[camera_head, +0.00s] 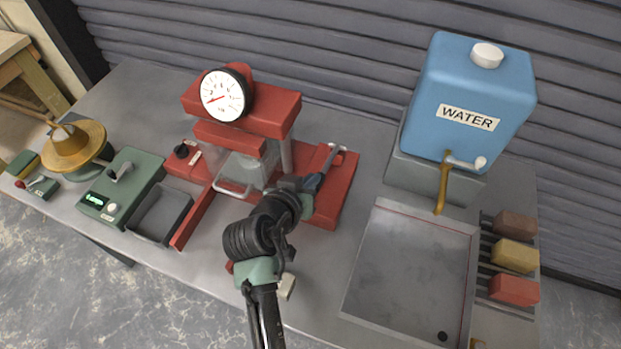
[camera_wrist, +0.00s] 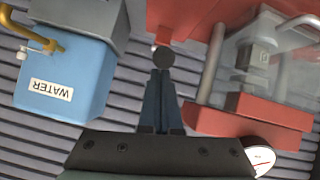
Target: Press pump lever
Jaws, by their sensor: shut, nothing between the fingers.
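The red press (camera_head: 262,122) stands at the back middle of the bench, with a round white gauge (camera_head: 223,95) on top whose red needle points to the lower left. Its pump lever (camera_head: 330,158) is a grey rod over the red base at the right, tilted up.
A blue water tank (camera_head: 470,95) with a tap stands at the right above a grey tray (camera_head: 410,265). Coloured blocks (camera_head: 514,257) sit at the far right. A green device (camera_head: 122,187) and a brass bowl (camera_head: 75,147) are at the left.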

